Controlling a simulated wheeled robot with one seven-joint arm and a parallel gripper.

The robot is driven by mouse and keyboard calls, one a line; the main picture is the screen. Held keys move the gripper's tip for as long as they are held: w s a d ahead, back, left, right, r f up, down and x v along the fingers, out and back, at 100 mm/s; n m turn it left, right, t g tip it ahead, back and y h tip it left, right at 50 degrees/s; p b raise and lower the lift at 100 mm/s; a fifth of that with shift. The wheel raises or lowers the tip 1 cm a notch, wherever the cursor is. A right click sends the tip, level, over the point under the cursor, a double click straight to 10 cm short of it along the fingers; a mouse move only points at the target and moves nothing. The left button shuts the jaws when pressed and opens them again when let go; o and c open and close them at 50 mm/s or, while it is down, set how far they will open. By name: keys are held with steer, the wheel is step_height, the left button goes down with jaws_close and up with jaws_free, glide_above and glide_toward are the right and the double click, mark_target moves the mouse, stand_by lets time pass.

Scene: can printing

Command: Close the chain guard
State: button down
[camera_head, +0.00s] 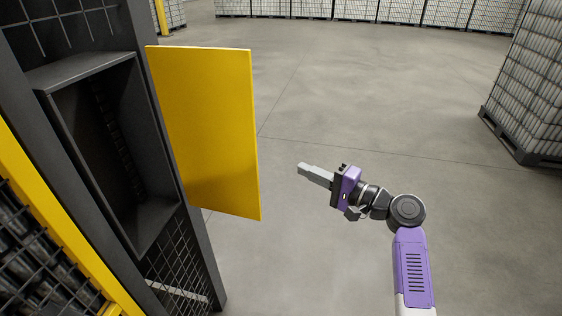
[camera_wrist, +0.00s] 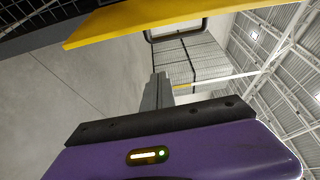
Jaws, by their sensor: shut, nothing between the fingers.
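The chain guard is a yellow panel (camera_head: 205,130) that stands swung open at the right edge of a dark box-like opening (camera_head: 115,150) in the machine. The opening is uncovered, with a dark chain strip faintly visible inside. My gripper (camera_head: 303,169) is shut and empty, to the right of the panel's free edge and apart from it. In the wrist view the gripper fingers (camera_wrist: 158,88) point away from the camera, and the yellow panel (camera_wrist: 150,20) runs along the top, clear of the fingertips.
The machine's dark frame and mesh (camera_head: 180,275) fill the left side, with a yellow beam (camera_head: 60,225) at far left. Wrapped pallet stacks (camera_head: 530,85) stand at right, and more line the back. The grey floor (camera_head: 330,90) around the panel is clear.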

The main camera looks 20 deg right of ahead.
steer(key=w+a+p, duration=0.3)
steer(key=w+a, duration=0.1)
steer(key=a, duration=0.5)
steer(key=shift+w+g+y, duration=0.3)
steer(key=shift+y, duration=0.1)
stand_by(0.4)
